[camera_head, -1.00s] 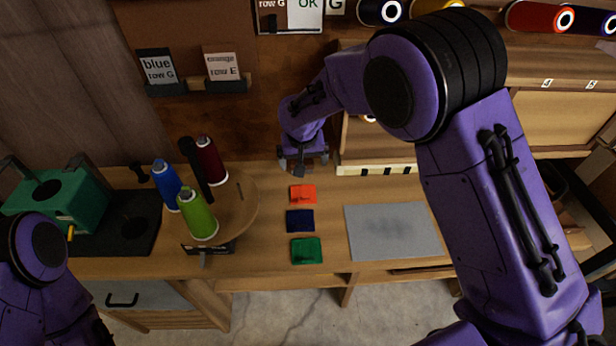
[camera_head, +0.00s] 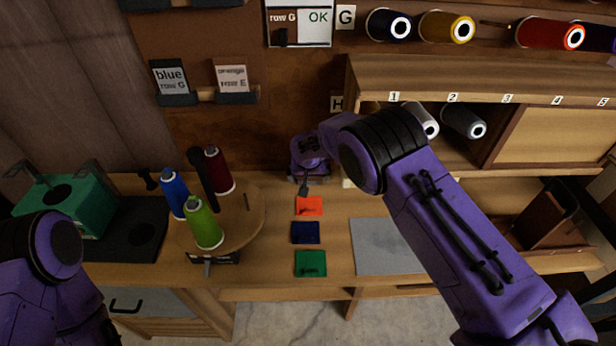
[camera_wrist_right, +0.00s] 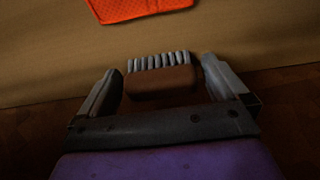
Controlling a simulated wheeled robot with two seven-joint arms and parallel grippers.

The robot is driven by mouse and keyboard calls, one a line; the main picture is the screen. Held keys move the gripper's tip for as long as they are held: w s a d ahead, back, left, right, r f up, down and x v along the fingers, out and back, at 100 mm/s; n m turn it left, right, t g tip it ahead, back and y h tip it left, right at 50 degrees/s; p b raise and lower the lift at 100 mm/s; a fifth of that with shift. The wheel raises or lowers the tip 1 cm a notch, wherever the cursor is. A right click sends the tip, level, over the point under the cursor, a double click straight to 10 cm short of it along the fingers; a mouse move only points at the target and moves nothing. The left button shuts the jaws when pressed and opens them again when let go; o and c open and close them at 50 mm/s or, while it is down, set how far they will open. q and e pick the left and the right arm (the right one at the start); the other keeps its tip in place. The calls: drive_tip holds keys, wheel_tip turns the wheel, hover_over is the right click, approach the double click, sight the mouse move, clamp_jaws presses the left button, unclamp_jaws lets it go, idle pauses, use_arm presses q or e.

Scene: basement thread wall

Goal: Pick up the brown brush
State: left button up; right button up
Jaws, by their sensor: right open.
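The brown brush (camera_wrist_right: 162,84) shows in the right wrist view, with a brown body and a row of pale bristles pointing toward the orange patch. My right gripper (camera_wrist_right: 161,70) is open, with one finger on each side of the brush. Small gaps show between the fingers and the brush. In the head view my right gripper (camera_head: 304,187) is at the back of the bench, just behind the orange patch (camera_head: 309,205). I cannot make out the brush there. My left arm shows at the left edge, but its gripper is out of view.
A round wooden stand (camera_head: 252,225) with blue, green and dark red spools is to the left. Navy (camera_head: 305,232) and green (camera_head: 310,263) patches lie in front of the orange one. A grey mat (camera_head: 380,250) lies to the right. A shelf (camera_head: 440,75) stands behind.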

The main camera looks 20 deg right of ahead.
drive_tip(key=c, duration=0.9)
drive_tip(key=shift+r, duration=0.15)
wheel_tip(320, 180, up, 18)
drive_tip(key=b, duration=0.2)
drive_tip(key=shift+b, duration=0.35)
